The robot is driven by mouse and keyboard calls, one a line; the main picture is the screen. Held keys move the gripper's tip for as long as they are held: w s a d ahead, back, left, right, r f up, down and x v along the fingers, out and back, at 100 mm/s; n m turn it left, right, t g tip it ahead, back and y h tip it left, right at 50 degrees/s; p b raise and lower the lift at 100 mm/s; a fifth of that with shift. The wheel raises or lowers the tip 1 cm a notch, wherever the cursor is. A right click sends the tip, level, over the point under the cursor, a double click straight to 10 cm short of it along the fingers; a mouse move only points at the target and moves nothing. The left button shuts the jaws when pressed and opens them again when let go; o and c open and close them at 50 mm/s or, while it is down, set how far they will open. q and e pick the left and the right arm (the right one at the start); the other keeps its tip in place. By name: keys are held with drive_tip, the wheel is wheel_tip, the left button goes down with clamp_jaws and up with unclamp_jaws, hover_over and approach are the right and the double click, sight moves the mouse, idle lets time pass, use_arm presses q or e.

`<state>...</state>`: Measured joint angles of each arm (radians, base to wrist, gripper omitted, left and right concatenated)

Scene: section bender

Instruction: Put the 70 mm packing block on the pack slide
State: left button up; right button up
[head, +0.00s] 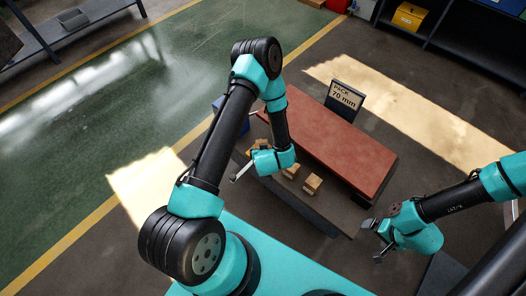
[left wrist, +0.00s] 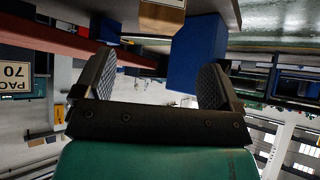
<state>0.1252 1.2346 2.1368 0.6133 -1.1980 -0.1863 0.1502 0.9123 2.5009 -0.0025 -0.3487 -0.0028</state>
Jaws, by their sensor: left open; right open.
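The sign (head: 343,95) reading "PACK 70 mm" stands at the back of the bench, and shows at the left of the left wrist view (left wrist: 15,75). Small wooden blocks (head: 312,184) (head: 291,171) sit on the dark front strip; I cannot read which is 70 mm. A wooden block (left wrist: 162,18) also shows at the top of the left wrist view, beyond the fingers. My left gripper (head: 243,165) is open and empty, left of the blocks, partly hiding yellowish pieces. My right gripper (head: 371,239) is open and empty off the bench's right front corner. I cannot clearly pick out the pack slide.
A long red surface (head: 335,140) fills the bench behind the blocks. A blue object (head: 217,103) stands at its left end, partly behind my left arm; a blue box shape (left wrist: 200,40) shows in the left wrist view. Shelving (head: 455,50) stands far back right.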

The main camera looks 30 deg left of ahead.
idle(0.3)
use_arm(q)
drive_tip(key=s+d+r+m+g+h, duration=0.2)
drive_tip(key=s+d+r+g+h, duration=0.1)
drive_tip(key=s, duration=0.3)
drive_tip(key=s+d+r+m+g+h, duration=0.3)
drive_tip(key=s+d+r+h, duration=0.1)
drive_tip(key=s+h, duration=0.2)
drive_tip(key=shift+s+r+g, duration=0.3)
drive_tip(key=shift+s, duration=0.25)
drive_tip(key=shift+a, duration=0.1)
